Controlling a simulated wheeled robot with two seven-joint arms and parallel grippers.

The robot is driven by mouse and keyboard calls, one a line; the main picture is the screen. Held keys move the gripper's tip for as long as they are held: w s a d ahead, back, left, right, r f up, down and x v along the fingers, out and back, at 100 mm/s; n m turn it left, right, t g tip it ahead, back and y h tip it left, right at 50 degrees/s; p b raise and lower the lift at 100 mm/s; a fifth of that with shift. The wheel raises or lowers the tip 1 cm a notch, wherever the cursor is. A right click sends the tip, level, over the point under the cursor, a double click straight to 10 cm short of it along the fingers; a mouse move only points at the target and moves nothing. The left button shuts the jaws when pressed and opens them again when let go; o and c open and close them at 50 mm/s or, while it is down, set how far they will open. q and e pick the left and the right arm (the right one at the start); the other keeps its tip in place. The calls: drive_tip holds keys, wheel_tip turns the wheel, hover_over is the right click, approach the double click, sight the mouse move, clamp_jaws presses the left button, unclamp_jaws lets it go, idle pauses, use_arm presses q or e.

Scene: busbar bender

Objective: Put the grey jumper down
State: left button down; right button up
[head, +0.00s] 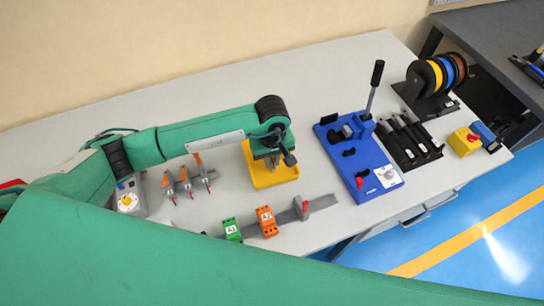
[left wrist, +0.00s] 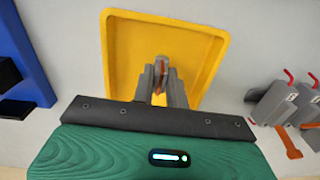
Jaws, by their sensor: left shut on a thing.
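My left gripper (head: 272,162) is over the yellow tray (head: 262,179) on the grey table. In the left wrist view, the gripper (left wrist: 160,85) is shut on a small piece with a grey top and a reddish-brown part, taken as the grey jumper (left wrist: 161,70). The fingers hide most of it. The yellow tray (left wrist: 119,50) lies behind the fingertips there, its floor bare around them. I cannot tell whether the piece touches the tray floor. My right gripper is not in view.
Several grey clips with orange levers and red tips (head: 185,182) lie left of the tray. Green (head: 232,230) and orange (head: 266,221) blocks sit on a rail in front. A blue bender (head: 347,154) with an upright lever stands to the right, with wire spools (head: 436,77) beyond.

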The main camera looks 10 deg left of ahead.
use_arm(q)
drive_tip(key=shift+f+b, duration=0.2)
drive_tip(key=shift+b, duration=0.1)
drive_tip(key=c, duration=1.4)
unclamp_jaws()
drive_tip(key=shift+r, duration=0.1)
